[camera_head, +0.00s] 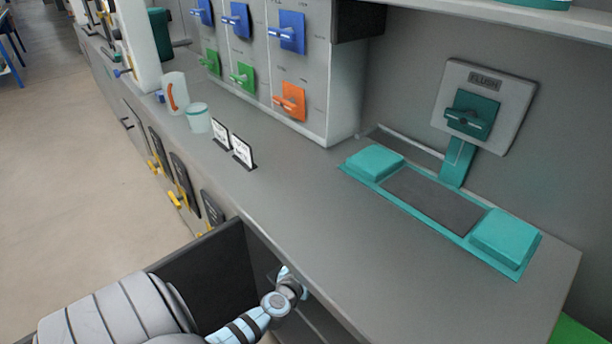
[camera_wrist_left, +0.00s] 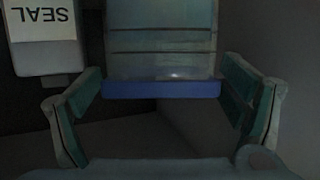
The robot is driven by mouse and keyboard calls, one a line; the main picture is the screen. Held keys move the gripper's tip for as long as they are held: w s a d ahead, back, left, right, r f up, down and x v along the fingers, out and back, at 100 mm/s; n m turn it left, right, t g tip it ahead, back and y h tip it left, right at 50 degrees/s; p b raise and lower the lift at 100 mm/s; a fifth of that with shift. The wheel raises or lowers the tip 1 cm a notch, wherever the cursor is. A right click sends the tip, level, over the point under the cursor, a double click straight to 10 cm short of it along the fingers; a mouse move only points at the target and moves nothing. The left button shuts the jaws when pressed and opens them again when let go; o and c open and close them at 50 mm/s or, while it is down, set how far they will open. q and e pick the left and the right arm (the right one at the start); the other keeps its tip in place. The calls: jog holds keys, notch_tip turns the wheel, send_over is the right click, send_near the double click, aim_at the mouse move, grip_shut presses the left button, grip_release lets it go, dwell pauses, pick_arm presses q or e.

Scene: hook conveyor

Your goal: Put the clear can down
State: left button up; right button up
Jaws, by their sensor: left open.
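In the left wrist view, a see-through teal can-like thing (camera_wrist_left: 160,55) with a blue band along its lower edge stands ahead of my palm; it looks like the clear can. My left gripper (camera_wrist_left: 160,86) is open, with one fingertip close to each side of it and no clear grip on it. In the head view my left arm reaches into an open dark drawer (camera_head: 205,268) below the counter. The left gripper's fingers and the can are hidden there. My right gripper is not in view.
A pale box labelled SEAL (camera_wrist_left: 45,35) stands left of the can. The drawer walls are close around. On the counter (camera_head: 300,205) stand an orange-handled clear mug (camera_head: 174,92), a pale cup (camera_head: 198,118) and small sign cards (camera_head: 243,152). A teal-ended tray (camera_head: 502,240) lies right.

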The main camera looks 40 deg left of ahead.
pick_arm(q)
jog(key=p+v, duration=0.3)
jog(key=v, duration=0.6)
jog(key=s+d+f+m+g+h, duration=0.2)
jog(key=s+d+f+g, duration=0.1)
jog(key=s+f, duration=0.55)
jog(key=s+d+f+m+g+h, duration=0.1)
jog(key=s+d+f+g+h, duration=0.15)
jog(key=s+f, duration=0.65)
jog(key=s+d+f+m+g, duration=0.1)
jog(key=s+d+f+g, duration=0.2)
jog(key=s+f+g, duration=0.4)
jog(key=s+f, duration=0.3)
jog(key=s, duration=0.3)
jog(key=shift+s+f+y, duration=0.3)
jog(key=shift+s+y, duration=0.05)
jog(key=shift+s, duration=0.05)
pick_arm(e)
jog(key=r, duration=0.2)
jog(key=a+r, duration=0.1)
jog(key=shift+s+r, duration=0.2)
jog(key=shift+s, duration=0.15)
